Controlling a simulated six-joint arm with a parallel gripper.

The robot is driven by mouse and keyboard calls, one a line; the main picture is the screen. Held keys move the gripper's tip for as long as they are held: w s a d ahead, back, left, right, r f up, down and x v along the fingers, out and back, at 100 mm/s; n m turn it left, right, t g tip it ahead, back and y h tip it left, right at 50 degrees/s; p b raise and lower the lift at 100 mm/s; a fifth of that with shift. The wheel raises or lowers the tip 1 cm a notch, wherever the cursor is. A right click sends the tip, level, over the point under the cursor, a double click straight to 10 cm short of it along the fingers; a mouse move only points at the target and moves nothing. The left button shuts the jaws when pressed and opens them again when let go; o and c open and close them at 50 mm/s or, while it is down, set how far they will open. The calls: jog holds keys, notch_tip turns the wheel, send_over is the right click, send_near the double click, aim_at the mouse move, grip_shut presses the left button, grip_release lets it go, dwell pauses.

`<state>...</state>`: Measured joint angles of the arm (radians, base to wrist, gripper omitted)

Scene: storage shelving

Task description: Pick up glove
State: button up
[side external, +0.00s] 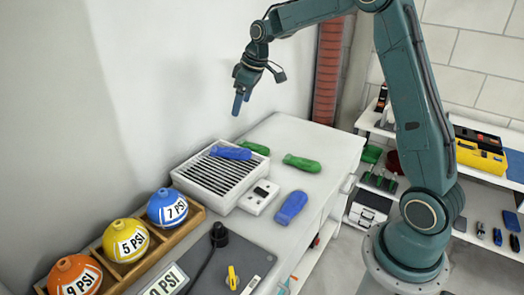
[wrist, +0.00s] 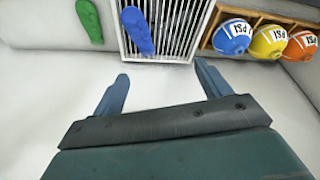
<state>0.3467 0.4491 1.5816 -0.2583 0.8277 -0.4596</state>
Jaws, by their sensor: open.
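Several flat glove-like pieces lie on the white bench; I cannot tell which is the glove. A blue piece (side external: 231,153) lies on the slatted grate (side external: 200,178); in the wrist view it (wrist: 137,32) is on the grate's left part. A second blue piece (side external: 291,207) lies near the bench's right edge. A green piece (side external: 302,162) lies right of the grate, and another green piece (side external: 254,148) is partly hidden behind it. A green piece (wrist: 90,20) shows in the wrist view. My gripper (side external: 238,104) is open, empty and high above the bench; its fingers also show in the wrist view (wrist: 161,72).
A wooden rack holds a blue ball (side external: 167,207), a yellow ball (side external: 126,240) and an orange ball (side external: 75,276). A small white device (side external: 259,197) sits beside the grate. The wall is close at the left.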

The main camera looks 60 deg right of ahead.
jog(key=w+d+f, duration=0.5)
jog(key=d+f, duration=0.1)
jog(key=f, duration=0.3)
jog(key=shift+n+y, duration=0.3)
jog(key=shift+n, duration=0.1)
jog(key=shift+f, duration=0.2)
send_over(232, 149)
jog(key=s+d, duration=0.1)
jog(key=shift+s+f, duration=0.2)
jog(key=shift+f, duration=3.8)
jog(key=shift+x, duration=2.55)
jog(key=shift+s+a, duration=0.1)
jog(key=shift+a, duration=0.1)
jog(key=c, duration=1.1)
